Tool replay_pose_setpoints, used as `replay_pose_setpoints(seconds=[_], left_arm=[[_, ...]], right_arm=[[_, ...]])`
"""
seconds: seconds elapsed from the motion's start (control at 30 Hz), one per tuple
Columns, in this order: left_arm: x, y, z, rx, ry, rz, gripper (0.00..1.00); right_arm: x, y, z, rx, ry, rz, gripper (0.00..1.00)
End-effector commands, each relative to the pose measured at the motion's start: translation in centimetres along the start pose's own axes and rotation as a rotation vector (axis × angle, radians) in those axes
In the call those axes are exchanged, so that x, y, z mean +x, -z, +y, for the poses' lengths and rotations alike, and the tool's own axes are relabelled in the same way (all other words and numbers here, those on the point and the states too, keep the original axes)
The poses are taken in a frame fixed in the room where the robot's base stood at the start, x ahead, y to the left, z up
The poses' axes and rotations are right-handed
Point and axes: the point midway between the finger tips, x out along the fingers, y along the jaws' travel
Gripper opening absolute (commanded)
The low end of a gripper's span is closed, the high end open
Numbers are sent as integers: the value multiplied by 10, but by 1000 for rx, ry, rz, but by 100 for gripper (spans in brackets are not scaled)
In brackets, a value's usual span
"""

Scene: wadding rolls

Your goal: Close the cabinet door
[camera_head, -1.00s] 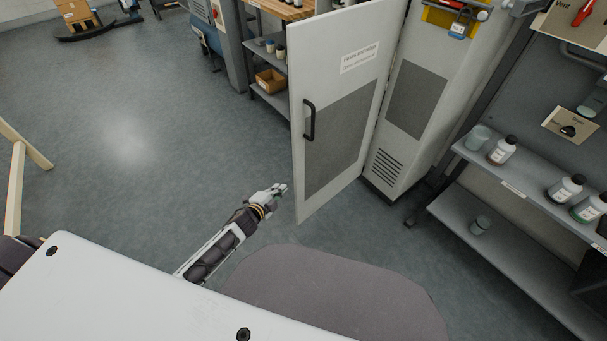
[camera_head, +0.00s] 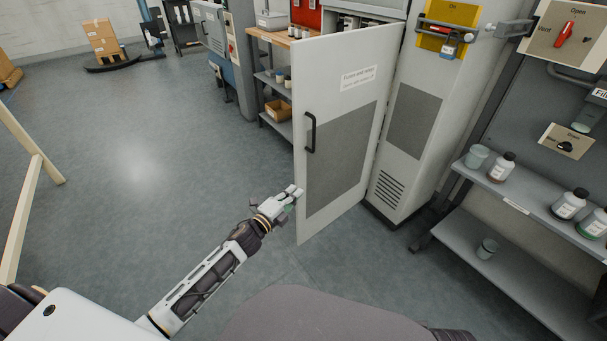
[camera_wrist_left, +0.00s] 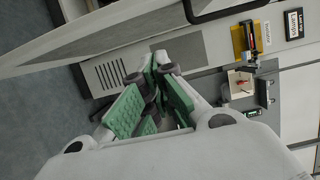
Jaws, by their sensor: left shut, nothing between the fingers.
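The cabinet door (camera_head: 343,175) is light grey with a darker grey panel, a label and a black handle (camera_head: 310,132). It stands open, swung out to the left from the tall grey cabinet (camera_head: 421,115). In the left wrist view the door (camera_wrist_left: 85,40) crosses the upper left at a slant. My left gripper (camera_head: 294,193) is beside the door's lower free edge, below the handle; whether it touches the door I cannot tell. Its green-padded fingers (camera_wrist_left: 163,95) are shut and empty in the left wrist view. My right gripper is not in view.
At the right, a grey shelf unit (camera_head: 520,212) holds several bottles. A yellow lockout plate (camera_head: 434,38) sits on the cabinet. A workbench (camera_head: 267,35) stands behind the door. A wooden frame (camera_head: 22,212) is at the left. The floor (camera_head: 170,145) between is clear.

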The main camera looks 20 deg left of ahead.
Motion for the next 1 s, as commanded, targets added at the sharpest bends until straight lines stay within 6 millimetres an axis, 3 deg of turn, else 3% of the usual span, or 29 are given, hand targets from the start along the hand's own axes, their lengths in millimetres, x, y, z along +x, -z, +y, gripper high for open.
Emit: replay_pose_setpoints(seconds=[0.47, 1.0], left_arm=[[10, 0, 0, -1, 1, 0, 0], [47, 0, 0, -1, 1, 0, 0]], right_arm=[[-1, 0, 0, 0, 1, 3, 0], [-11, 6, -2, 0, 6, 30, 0]])
